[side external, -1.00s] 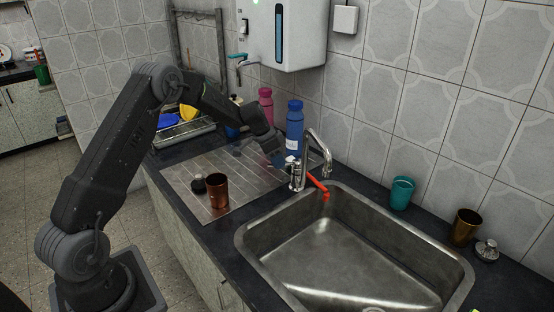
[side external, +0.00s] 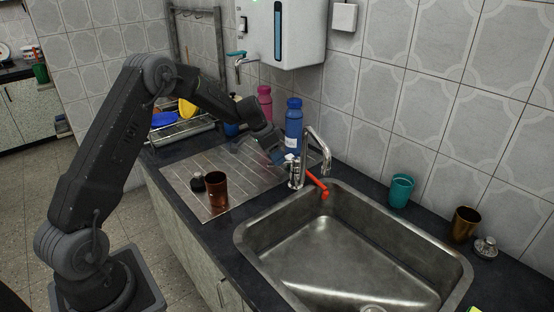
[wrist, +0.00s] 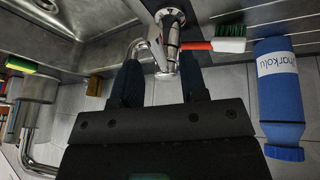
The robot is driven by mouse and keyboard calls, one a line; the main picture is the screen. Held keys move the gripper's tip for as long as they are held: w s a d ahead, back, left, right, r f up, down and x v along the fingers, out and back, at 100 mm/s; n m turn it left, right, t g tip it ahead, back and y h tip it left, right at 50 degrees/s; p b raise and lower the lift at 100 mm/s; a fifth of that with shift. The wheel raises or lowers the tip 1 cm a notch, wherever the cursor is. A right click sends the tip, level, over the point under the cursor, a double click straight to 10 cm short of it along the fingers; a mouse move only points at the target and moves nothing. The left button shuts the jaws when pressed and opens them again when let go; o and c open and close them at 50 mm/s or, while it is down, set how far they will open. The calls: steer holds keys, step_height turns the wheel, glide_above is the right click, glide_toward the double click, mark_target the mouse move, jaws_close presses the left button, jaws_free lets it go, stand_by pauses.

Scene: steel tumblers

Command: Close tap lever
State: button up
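The chrome sink tap (side external: 297,172) stands at the sink's back left corner, its tall spout curving over the sink. Its small lever and body are beside my gripper (side external: 283,158). In the wrist view, the tap body (wrist: 172,38) lies just beyond my gripper (wrist: 160,78), whose two dark blue fingers are apart with the chrome end of the tap between them. I cannot tell whether they touch it. In the side view my fingertips partly overlap the tap's top. A second tap with a teal lever (side external: 236,54) is on the white wall unit, away from my gripper.
A red-handled brush (wrist: 228,36) lies beside the tap. A blue bottle (side external: 293,124) and a pink bottle (side external: 265,105) stand behind my gripper. A copper tumbler (side external: 217,193) stands on the drainboard.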

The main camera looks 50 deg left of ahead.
steer(key=v, duration=1.2)
steer(key=shift+s+r, duration=0.1)
steer(key=shift+r, duration=0.05)
steer(key=s+d+r+n+y, duration=0.1)
steer(key=s+d+r+y, duration=0.1)
steer(key=s+d+r, duration=0.9)
steer(key=s+d+f+n+t, duration=0.1)
steer(key=s+d+f, duration=0.1)
steer(key=s+d, duration=0.3)
steer(key=s+d+f+n+t+y, duration=0.1)
steer(key=s+d, duration=0.4)
steer(key=s, duration=0.9)
steer(key=shift+d+f+n, duration=0.2)
steer(key=shift+f+n, duration=0.1)
steer(key=shift+f, duration=0.05)
steer(key=shift+s, duration=0.1)
